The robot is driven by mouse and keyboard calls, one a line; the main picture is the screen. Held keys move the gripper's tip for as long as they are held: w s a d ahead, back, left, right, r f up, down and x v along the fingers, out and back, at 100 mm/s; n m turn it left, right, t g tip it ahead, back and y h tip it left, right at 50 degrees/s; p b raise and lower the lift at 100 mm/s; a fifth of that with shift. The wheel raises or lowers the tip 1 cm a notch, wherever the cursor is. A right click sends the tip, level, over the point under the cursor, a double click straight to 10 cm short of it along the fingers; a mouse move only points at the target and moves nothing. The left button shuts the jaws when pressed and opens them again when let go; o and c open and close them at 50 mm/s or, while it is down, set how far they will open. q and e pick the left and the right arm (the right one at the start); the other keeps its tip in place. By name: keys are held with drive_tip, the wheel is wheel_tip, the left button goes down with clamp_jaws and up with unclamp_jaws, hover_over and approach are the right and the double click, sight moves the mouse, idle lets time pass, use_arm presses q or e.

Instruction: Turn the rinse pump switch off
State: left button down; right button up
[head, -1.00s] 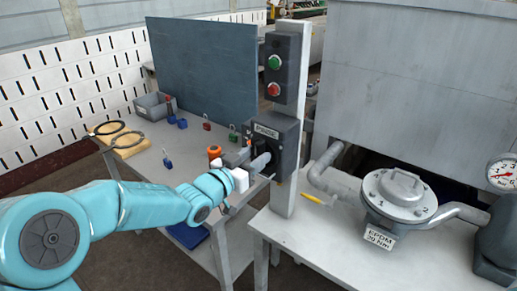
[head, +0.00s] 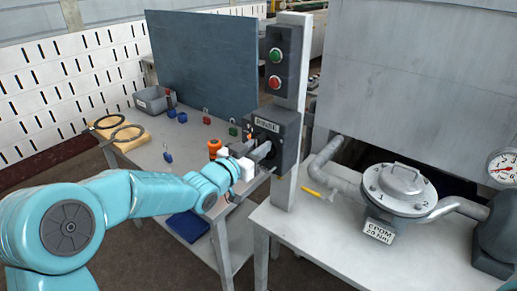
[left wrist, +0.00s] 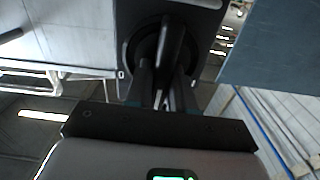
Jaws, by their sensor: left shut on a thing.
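The rinse pump switch is a dark box (head: 287,140) with a small label plate, fixed on the grey post below the button box. Its dark rotary handle (left wrist: 172,42) shows in the left wrist view, in front of a round black base. My left gripper (head: 262,150) reaches it from the left and is shut on the handle. In the left wrist view the fingers (left wrist: 166,88) lie on either side of the handle. In the head view the fingers partly hide the handle, so its exact angle is hard to tell there. My right gripper is not in view.
A button box (head: 282,65) with a green and a red button sits above the switch on the post (head: 296,185). A bench (head: 200,135) with small coloured parts stands to the left. A lidded filter housing (head: 398,190) and a pipe (head: 330,165) are on the right bench.

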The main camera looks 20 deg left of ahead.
use_arm(q)
drive_tip(key=m+b, duration=0.2)
drive_tip(key=b, duration=0.2)
drive_tip(key=m+b, duration=0.6)
drive_tip(key=b, duration=0.1)
drive_tip(key=shift+s+d+f+b, duration=0.15)
drive_tip(key=shift+d+f+b, duration=0.15)
drive_tip(key=shift+d+f, duration=0.1)
drive_tip(key=m+b, duration=0.2)
drive_tip(key=m, duration=0.1)
drive_tip(key=m+b, duration=0.2)
drive_tip(key=m, duration=0.1)
drive_tip(key=m+b, duration=0.1)
drive_tip(key=m, duration=0.2)
drive_tip(key=shift+s+d+f+b, duration=0.1)
drive_tip(key=shift+d+f+b, duration=0.2)
drive_tip(key=shift+b, duration=0.1)
drive_tip(key=shift+m, duration=0.4)
drive_tip(key=c, duration=1.1)
unclamp_jaws()
drive_tip(key=shift+o, duration=0.2)
drive_tip(key=shift+a, duration=0.1)
